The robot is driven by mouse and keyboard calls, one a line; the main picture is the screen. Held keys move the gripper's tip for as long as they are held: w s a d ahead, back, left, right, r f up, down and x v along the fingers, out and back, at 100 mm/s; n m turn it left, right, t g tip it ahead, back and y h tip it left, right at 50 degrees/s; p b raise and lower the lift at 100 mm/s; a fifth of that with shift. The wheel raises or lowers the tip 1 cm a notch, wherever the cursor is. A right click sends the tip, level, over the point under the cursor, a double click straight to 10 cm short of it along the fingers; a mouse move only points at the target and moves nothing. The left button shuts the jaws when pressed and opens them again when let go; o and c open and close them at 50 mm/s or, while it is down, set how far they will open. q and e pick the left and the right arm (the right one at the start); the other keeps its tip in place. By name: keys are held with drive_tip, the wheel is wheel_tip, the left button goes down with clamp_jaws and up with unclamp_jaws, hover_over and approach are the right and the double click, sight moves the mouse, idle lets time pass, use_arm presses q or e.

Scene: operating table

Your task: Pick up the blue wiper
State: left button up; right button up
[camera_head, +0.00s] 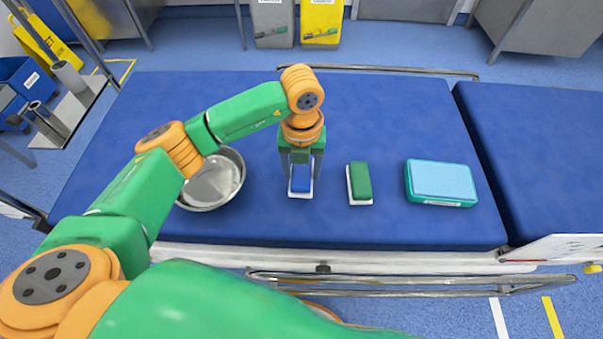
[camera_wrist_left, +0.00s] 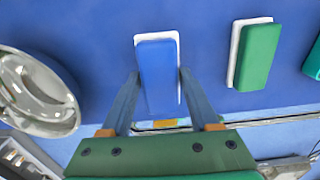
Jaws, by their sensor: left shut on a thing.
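The blue wiper (camera_head: 301,180) is a small blue block with a white base, at the middle of the blue operating table. It also shows in the left wrist view (camera_wrist_left: 157,75), between the two fingers. My left gripper (camera_head: 302,176) points down from above and is shut on the wiper's sides. The same gripper in the left wrist view (camera_wrist_left: 157,92) has one finger on each side of the blue block. I cannot tell whether the wiper touches the table or is slightly raised. My right gripper is not in view.
A green wiper (camera_head: 361,181) with a white base lies to the right. A light blue and teal box (camera_head: 441,183) is further right. A steel bowl (camera_head: 226,160) stands to the left, partly behind my arm. The blue table (camera_head: 400,110) is bare behind these things.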

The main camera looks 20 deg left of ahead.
use_arm(q)
drive_tip(key=s+d+r+p, duration=0.2)
drive_tip(key=s+d+r, duration=0.5)
drive_tip(key=s+r, duration=0.3)
drive_tip(key=shift+s, duration=1.15)
drive_tip(key=shift+r, duration=0.1)
